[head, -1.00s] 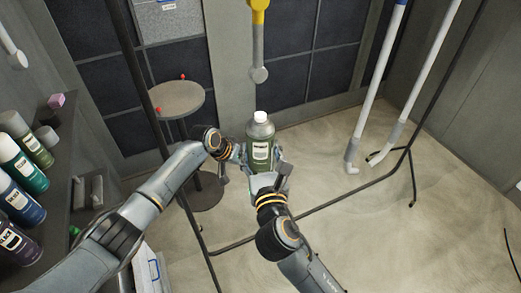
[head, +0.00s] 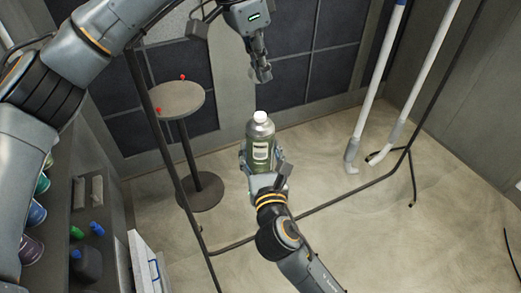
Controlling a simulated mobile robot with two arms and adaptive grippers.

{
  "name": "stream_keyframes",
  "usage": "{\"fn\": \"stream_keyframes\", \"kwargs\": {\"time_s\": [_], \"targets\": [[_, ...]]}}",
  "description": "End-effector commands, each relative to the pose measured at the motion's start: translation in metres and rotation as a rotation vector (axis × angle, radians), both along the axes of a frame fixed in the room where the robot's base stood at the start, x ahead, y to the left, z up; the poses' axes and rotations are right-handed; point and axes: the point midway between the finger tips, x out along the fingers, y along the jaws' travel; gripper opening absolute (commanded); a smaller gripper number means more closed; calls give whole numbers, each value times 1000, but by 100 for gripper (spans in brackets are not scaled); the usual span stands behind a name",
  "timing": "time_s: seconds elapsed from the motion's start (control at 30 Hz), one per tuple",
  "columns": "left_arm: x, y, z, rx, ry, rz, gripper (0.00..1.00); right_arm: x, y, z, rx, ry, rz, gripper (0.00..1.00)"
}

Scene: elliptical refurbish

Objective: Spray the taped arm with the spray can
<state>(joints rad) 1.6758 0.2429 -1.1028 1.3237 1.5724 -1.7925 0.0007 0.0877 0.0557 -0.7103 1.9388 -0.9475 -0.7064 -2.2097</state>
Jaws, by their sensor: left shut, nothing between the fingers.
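My left gripper (head: 261,73) is shut and empty, raised above and behind the can in the picture, pointing down. It covers the place where a hanging yellow and grey arm showed. Two long white arms with grey lower ends, a left one (head: 374,90) and a right one (head: 425,75), slant down at the right. I cannot tell for certain which arm is the taped one.
A small round table (head: 177,100) with red knobs stands at the left. A thin black frame (head: 330,206) runs across the floor. A shelf at the left holds several bottles, partly hidden by my left arm. Open floor (head: 400,240) lies at the right.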

Motion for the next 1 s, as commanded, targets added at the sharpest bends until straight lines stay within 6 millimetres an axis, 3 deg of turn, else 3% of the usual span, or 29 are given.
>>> {"fn": "stream_keyframes", "kwargs": {"time_s": [0.17, 0.7, 1.0], "targets": [[-10, 5, 8, 39, -2, -21, 0, 0, 0, 1, 0, -3, 0, 22], [-10, 4, -48, 37, -1, -23, 0, 0, 0, 2, 0, -3, 0, 22], [-10, 4, -55, 36, -3, -21, 0, 0, 0, 2, 0, -3, 0, 22]]}}
